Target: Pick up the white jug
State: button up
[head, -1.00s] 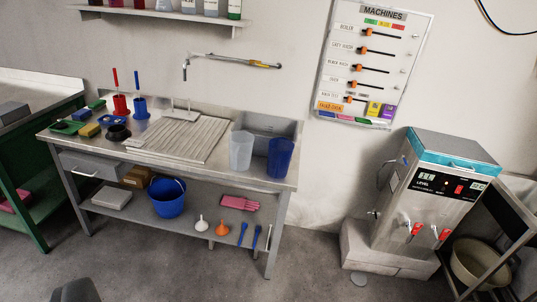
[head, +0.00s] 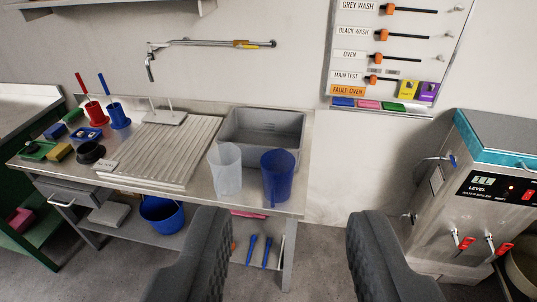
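The white jug (head: 225,172) is a translucent whitish jug standing upright near the front right of the steel sink bench (head: 201,191). A blue jug (head: 277,175) stands just to its right. My gripper (head: 288,222) is open, with its two dark fingers spread wide at the bottom of the view. Nothing is between the fingers. The left finger's tip shows below the white jug, near the bench's front edge, and the gripper appears apart from the jug.
A grey sink basin (head: 262,124) lies behind the jugs and a ribbed drainboard (head: 165,150) to their left. A swing tap (head: 210,44) reaches out above the bench. A boiler (head: 480,185) with red taps stands at the right. Floor shows between bench and boiler.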

aim_at(224, 160)
jog(key=u, duration=0.2)
jog(key=i, duration=1.05)
jog(key=u, duration=0.65)
